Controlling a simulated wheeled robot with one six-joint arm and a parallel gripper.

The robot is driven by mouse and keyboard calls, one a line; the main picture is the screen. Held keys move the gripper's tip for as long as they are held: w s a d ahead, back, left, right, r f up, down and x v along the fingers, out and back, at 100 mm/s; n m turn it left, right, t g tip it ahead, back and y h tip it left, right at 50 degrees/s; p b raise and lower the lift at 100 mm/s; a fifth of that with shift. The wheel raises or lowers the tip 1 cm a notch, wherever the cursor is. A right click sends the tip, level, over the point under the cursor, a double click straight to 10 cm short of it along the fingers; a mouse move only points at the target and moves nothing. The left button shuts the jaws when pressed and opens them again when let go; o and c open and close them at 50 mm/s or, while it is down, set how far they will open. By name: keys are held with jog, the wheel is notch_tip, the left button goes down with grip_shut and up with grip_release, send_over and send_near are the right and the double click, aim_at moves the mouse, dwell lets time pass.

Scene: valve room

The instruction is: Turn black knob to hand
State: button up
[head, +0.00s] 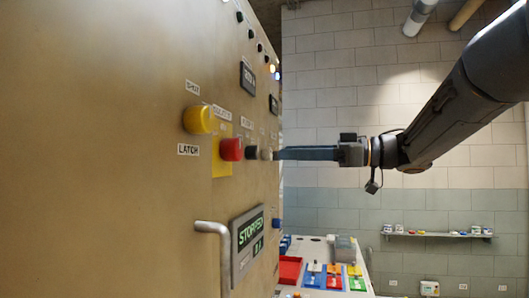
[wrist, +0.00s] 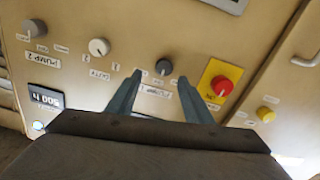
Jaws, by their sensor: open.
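The black knob (wrist: 163,67) is a small round dark knob with a light pointer mark, on the beige panel in the wrist view. In the head view it is a small dark shape (head: 252,152) just right of the red button. My gripper (wrist: 160,78) is open and empty. In the wrist view its two fingertips lie to the left and right of the knob, with the knob between and slightly beyond them. In the head view my gripper (head: 278,153) reaches in from the right, side-on, its tips close to the panel. I cannot tell if they touch anything.
The red button (wrist: 221,86) on its yellow plate is close to the right finger. A white knob (wrist: 98,47) is left of the left finger. A yellow knob (head: 198,120), a handle (head: 215,232) and a display (head: 248,238) reading STOPPED are on the panel.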

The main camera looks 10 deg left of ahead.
aim_at(258, 152)
jog(key=shift+g, duration=0.4)
jog(key=a+p, duration=0.2)
jog(key=a, duration=0.4)
jog(key=shift+a+r, duration=0.1)
jog(key=shift+a, duration=0.15)
jog(key=shift+w+a, duration=0.15)
jog(key=shift+a, duration=0.6)
jog(key=shift+c, duration=0.4)
jog(key=c, duration=1)
